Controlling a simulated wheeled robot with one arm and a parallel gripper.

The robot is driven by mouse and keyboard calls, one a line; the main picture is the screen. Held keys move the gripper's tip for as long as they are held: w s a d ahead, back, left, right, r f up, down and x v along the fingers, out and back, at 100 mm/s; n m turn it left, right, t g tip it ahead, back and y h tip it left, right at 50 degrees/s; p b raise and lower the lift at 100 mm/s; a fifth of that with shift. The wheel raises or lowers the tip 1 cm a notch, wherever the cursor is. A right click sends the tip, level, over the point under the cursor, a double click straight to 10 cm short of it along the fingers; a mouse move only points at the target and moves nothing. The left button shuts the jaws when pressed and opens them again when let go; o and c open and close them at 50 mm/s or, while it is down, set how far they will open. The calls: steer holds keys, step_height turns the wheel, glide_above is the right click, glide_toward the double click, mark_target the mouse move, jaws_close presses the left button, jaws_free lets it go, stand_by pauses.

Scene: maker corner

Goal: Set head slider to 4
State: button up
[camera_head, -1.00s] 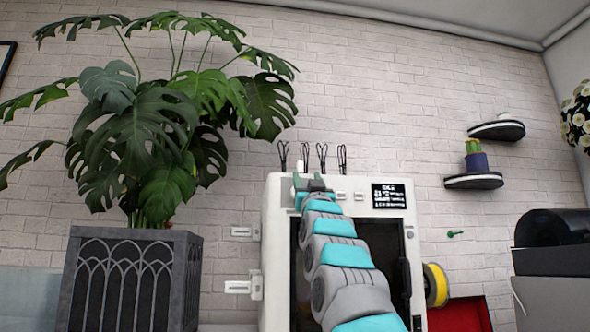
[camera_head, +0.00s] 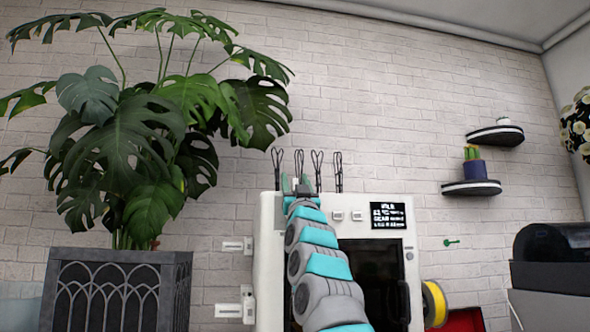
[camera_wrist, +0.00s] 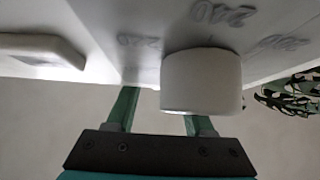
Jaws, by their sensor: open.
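The white printer (camera_head: 268,270) stands against the brick wall, with a dark door and a black text panel (camera_head: 388,215). My gripper (camera_head: 297,183) is at its upper left front and hides that corner. In the wrist view my gripper (camera_wrist: 160,112) is open with two green fingers. A white round knob (camera_wrist: 202,82) is by the fingers, overlapping the gap and nearer the right finger; contact cannot be told. Grey numbers, such as 220, are marked on the white panel (camera_wrist: 135,15) around it. I cannot make out a head slider or its setting for sure.
White fittings stick out from the printer's left side (camera_head: 237,245). Thin black loops (camera_head: 318,170) stand above its top. A big plant in a grey planter (camera_head: 118,295) is on the left. A yellow spool (camera_head: 434,303) hangs at the right. A white block (camera_wrist: 40,48) is left of the knob.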

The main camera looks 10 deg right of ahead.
steer(key=shift+w+r, duration=0.1)
steer(key=shift+r, duration=0.15)
steer(key=shift+f, duration=0.1)
jaws_close()
stand_by(0.3)
stand_by(1.0)
